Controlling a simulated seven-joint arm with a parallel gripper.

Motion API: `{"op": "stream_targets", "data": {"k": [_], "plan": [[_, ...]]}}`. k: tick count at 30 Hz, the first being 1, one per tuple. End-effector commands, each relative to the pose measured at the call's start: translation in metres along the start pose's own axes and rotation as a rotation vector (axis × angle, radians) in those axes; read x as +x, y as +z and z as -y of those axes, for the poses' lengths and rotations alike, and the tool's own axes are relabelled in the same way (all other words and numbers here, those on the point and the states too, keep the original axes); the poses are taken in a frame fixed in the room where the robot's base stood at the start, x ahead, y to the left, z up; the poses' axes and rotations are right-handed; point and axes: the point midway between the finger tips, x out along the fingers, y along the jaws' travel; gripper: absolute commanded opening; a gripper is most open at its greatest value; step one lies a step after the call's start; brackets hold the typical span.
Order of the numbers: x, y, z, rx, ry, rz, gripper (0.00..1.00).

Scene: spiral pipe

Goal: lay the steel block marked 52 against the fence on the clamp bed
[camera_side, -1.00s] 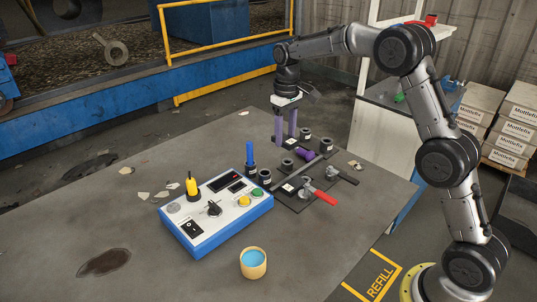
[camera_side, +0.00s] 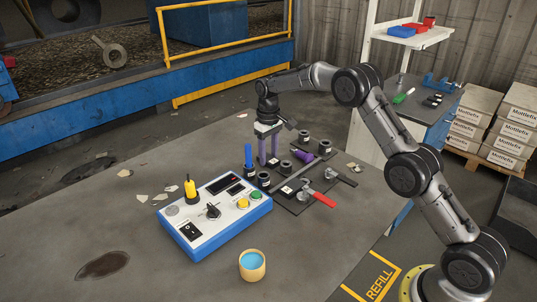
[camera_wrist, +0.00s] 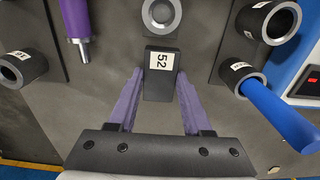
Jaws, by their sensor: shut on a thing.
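My gripper (camera_side: 268,160) has two purple fingers pointing down at the table, behind the clamp bed. In the wrist view my gripper (camera_wrist: 160,88) is shut on a dark steel block (camera_wrist: 156,88) with a white label reading 52. The block lies between the fingertips; in the side view it is small and partly hidden. I cannot tell its height above the table. The clamp bed (camera_side: 318,200) is a dark plate with a red-handled toggle clamp (camera_side: 323,199) and a black-handled one (camera_side: 342,177). A long grey bar (camera_side: 306,171), possibly the fence, crosses it.
Several dark rings stand near the block, one (camera_wrist: 160,14) just ahead of it. A blue rod (camera_side: 248,155) stands in a ring left of my fingers. A purple-handled tool (camera_wrist: 75,18) is near. The blue control box (camera_side: 214,210) and a cup (camera_side: 252,265) stand nearer the camera.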

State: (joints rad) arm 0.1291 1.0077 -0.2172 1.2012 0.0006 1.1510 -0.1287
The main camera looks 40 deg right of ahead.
Motion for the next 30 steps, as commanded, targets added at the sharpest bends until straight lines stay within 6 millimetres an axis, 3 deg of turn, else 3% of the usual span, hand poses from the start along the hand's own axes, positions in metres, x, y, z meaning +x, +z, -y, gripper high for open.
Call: {"op": "stream_targets", "data": {"k": [9,10,15,25,30], "plan": [[0.0,-0.001,0.0,0.0,0.001,-0.004,0.0],[0.002,0.0,0.0,0.0,0.0,-0.001,0.53],[0.002,0.0,0.0,0.0,0.0,-0.001,0.8],[-0.001,0.0,0.0,0.0,0.0,-0.002,0.8],[-0.023,-0.001,0.0,0.0,0.001,-0.007,0.8]]}}
